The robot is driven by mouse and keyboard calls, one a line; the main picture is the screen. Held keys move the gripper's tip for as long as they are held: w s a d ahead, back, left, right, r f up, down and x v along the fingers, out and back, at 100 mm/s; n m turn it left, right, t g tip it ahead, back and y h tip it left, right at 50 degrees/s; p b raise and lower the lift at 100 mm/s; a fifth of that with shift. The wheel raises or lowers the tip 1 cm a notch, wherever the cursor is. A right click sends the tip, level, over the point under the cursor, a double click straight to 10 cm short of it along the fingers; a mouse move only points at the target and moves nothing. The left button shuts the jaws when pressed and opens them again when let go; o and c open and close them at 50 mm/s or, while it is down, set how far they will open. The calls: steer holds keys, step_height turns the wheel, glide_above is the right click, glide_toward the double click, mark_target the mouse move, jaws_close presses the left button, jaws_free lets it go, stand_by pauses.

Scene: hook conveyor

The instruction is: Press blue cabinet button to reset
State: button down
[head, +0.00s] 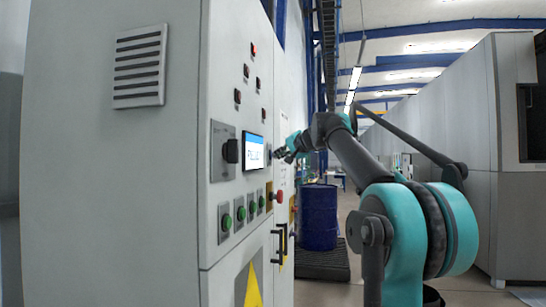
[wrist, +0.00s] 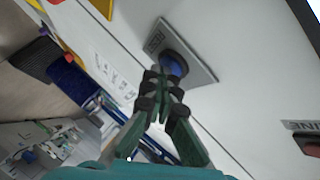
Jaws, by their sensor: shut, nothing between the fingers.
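The blue button (wrist: 174,63) is on a grey square plate (wrist: 200,70) on the cabinet face in the wrist view, with a small dark label beside it. My gripper (wrist: 160,75) is shut and empty, its fingertips right in front of the button and overlapping its lower edge. I cannot tell whether they touch it. In the head view the grey control cabinet (head: 110,190) fills the left, and my gripper (head: 283,155) is at its front face, just right of the lit screen (head: 254,152). The blue button cannot be made out there.
A black rotary switch (head: 231,151), several green buttons (head: 240,214) and a red knob (head: 278,196) stick out of the cabinet face. A blue barrel (head: 318,217) stands on a dark pallet (head: 322,262) behind. Grey machine housings (head: 470,120) line the right, with open floor between.

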steer(key=shift+d, duration=0.1)
steer(key=shift+s+d, duration=0.25)
steer(key=shift+d, duration=0.45)
steer(key=shift+s+d, duration=0.25)
steer(key=shift+d, duration=0.55)
steer(key=shift+s+d, duration=0.3)
steer(key=shift+d, duration=0.5)
steer(key=shift+s+d, duration=0.25)
steer(key=shift+d, duration=0.55)
